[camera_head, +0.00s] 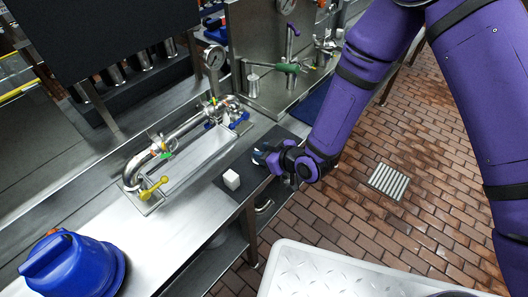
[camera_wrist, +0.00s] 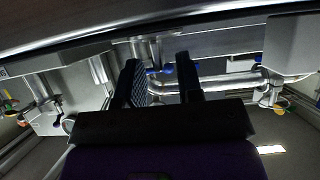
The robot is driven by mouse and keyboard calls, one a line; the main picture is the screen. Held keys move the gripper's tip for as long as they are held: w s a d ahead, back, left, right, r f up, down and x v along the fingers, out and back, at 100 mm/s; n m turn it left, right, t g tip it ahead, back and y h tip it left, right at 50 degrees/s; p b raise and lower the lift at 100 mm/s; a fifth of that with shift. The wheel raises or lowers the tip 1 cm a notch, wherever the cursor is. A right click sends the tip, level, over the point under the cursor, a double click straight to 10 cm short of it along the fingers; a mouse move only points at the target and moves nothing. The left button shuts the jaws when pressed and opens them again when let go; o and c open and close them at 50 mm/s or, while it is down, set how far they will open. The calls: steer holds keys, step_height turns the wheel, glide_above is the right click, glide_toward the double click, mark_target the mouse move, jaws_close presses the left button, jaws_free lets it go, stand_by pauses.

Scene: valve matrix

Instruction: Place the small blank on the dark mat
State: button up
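The small blank is a white block (camera_head: 231,180). It sits upright on the near left end of the dark mat (camera_head: 246,168), which lies on the steel bench. My gripper (camera_head: 260,156) is over the mat, to the right of the block and apart from it. In the wrist view my gripper (camera_wrist: 160,82) has its two dark fingers spread, with nothing held between them. Part of the mat is hidden behind my gripper and arm. I cannot clearly make out the block in the wrist view.
A blue container (camera_head: 72,266) stands at the lower left of the bench. Bare bench (camera_head: 165,235) lies between it and the block. A floor grate (camera_head: 388,182) is at right.

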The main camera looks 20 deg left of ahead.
steer(key=shift+r, duration=0.15)
steer(key=v, duration=1.2)
steer(key=w+d+r+m+t+h, duration=0.2)
steer(key=w+d+r+h, duration=0.3)
steer(key=w+d+r, duration=0.45)
steer(key=s+d+r+m+t+h, duration=0.1)
steer(key=d+r+m+h, duration=0.3)
steer(key=d+r, duration=0.85)
steer(key=s+d+r+m+g+h, duration=0.1)
steer(key=s+d+r+m, duration=0.2)
steer(key=s+d+r, duration=0.4)
steer(key=s+d+r+m+g+h, duration=0.1)
steer(key=s+d+r+m, duration=0.3)
steer(key=s, duration=0.9)
steer(key=d+r, duration=0.3)
steer(key=shift+m, duration=0.3)
